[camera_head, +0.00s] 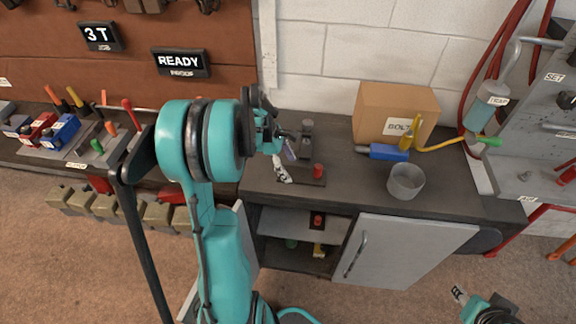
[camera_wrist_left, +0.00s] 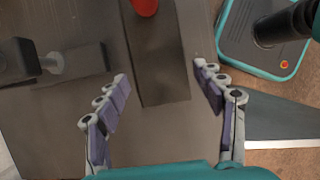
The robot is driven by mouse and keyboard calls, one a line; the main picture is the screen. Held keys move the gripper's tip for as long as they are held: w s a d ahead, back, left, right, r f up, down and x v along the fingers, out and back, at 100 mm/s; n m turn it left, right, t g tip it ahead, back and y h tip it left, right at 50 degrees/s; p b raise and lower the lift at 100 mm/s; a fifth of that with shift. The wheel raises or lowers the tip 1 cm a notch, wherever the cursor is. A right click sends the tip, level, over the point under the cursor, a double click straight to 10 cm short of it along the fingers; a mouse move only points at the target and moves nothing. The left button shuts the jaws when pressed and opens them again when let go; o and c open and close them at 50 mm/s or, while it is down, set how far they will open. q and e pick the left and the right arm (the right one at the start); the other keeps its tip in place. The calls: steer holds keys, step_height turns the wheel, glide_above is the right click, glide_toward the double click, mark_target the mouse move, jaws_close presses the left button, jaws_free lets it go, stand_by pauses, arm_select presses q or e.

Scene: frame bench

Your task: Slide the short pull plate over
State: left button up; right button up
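In the left wrist view a dark flat plate (camera_wrist_left: 158,60) runs between my fingers, with a red knob (camera_wrist_left: 145,6) at its far end. I take it for the short pull plate, though no label on it shows. The red knob also shows in the head view (camera_head: 318,171) on the bench. My left gripper (camera_wrist_left: 165,95) is open above the plate, one finger on each side, with no clear contact. In the head view my left gripper (camera_head: 286,158) partly hides this spot. My right gripper (camera_head: 459,295) is low at the right, far from the bench top; its opening is unclear.
A dark block with a grey pin (camera_wrist_left: 50,63) stands left of the plate. On the bench are a cardboard box (camera_head: 397,112), a grey cup (camera_head: 406,181) and a blue-handled tool (camera_head: 388,153). A cabinet door (camera_head: 405,250) hangs open below. Bench front right is clear.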

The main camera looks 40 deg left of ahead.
arm_select(q)
steer(key=shift+o, duration=0.3)
steer(key=v, duration=1.2)
steer(key=shift+d, duration=0.1)
steer(key=s+d+m+t+y, duration=0.2)
steer(key=s+d+m, duration=0.2)
steer(key=d+m, duration=0.8)
steer(key=s+d+m+t+y, duration=0.2)
steer(key=s+d+m, duration=0.2)
steer(key=d+m, duration=0.8)
steer(key=shift+s+d+f+t, duration=0.3)
steer(key=shift+d+t, duration=0.1)
steer(key=shift+d, duration=0.3)
